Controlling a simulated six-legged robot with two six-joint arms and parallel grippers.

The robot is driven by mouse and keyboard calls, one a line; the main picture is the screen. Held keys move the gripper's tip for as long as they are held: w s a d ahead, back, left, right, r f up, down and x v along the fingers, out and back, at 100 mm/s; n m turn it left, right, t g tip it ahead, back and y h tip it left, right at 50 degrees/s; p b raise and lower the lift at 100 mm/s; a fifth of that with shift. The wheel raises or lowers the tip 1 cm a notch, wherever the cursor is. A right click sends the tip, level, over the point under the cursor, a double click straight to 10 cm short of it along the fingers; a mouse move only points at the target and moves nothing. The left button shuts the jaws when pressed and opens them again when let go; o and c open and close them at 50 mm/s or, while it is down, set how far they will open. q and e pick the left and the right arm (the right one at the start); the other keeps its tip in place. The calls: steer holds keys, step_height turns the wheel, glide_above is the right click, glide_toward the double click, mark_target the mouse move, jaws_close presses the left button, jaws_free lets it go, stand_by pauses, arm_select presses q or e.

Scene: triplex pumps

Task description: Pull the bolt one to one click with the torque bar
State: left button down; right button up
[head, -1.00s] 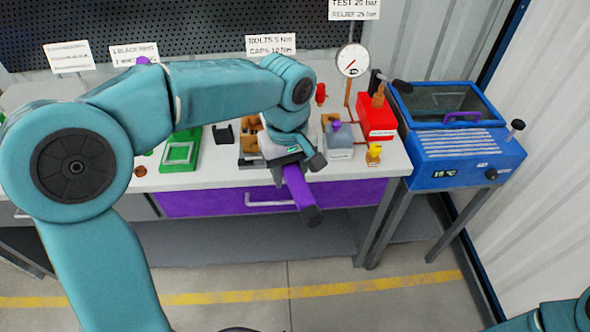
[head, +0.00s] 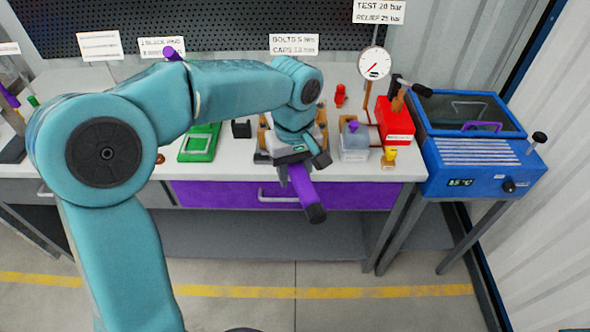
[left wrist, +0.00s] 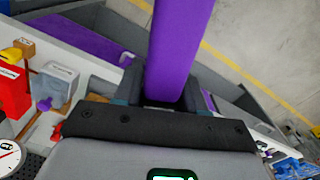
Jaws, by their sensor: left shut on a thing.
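My left gripper (head: 291,172) is shut on a purple bar with a dark end, the torque bar (head: 307,193). It holds the bar over the front edge of the bench, the dark end tilting down toward me. In the left wrist view the bar (left wrist: 175,45) runs up between the fingers of the left gripper (left wrist: 163,92). A brown block (head: 263,141) stands on the bench behind the gripper, partly hidden by it. Bolt one cannot be made out; the arm and gripper cover that area. My right gripper is not in view.
A green tray (head: 200,143) lies left. A blue machine (head: 470,145) stands far right. Open floor lies in front.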

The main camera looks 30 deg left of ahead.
arm_select(q)
steer(key=shift+w+a+f+b, duration=0.1)
steer(key=shift+f+b, duration=0.35)
steer(key=shift+f, duration=0.25)
steer(key=shift+f+b, duration=1.3)
steer(key=shift+f, duration=0.4)
steer(key=shift+s+a+m+b, duration=0.5)
steer(key=shift+s+a+m, duration=1.6)
steer(key=shift+s+a, duration=1.3)
steer(key=w+d+n+p, duration=0.1)
steer(key=w+d+n, duration=0.1)
steer(key=w+d, duration=0.2)
steer(key=shift+w+d+n, duration=0.35)
steer(key=shift+d+n, duration=0.05)
steer(key=shift+d, duration=0.05)
steer(key=shift+r, duration=0.2)
